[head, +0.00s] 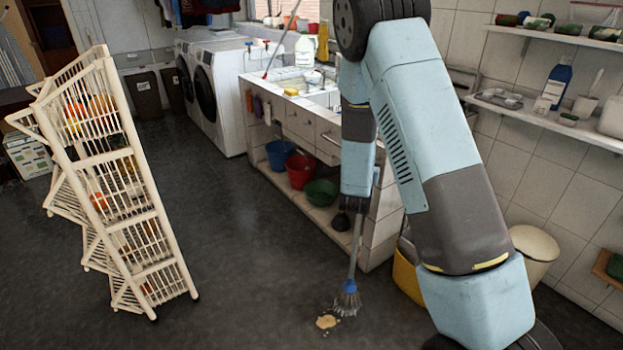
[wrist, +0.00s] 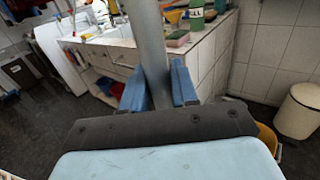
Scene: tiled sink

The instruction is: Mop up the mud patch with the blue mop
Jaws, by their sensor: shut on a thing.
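The blue mop (head: 347,300) has a blue collar, grey strands and a long grey handle. In the head view it stands almost upright, its head at the floor just to the right of the mud patch (head: 326,321). The mud patch is a small tan smear on the dark floor. My gripper (wrist: 158,88) is shut on the mop's handle, which rises between the two blue fingers in the wrist view. In the head view my arm hides the gripper's fingers and part of the handle. The wrist view does not show the mop head or the mud patch.
A cream slatted rack (head: 120,185) stands on the left. The sink counter (head: 310,125), with buckets (head: 300,170) on its lower shelf, is behind the mop. A yellow bucket (head: 408,275) and a cream bin (head: 533,252) stand on the right. Floor left of the patch is clear.

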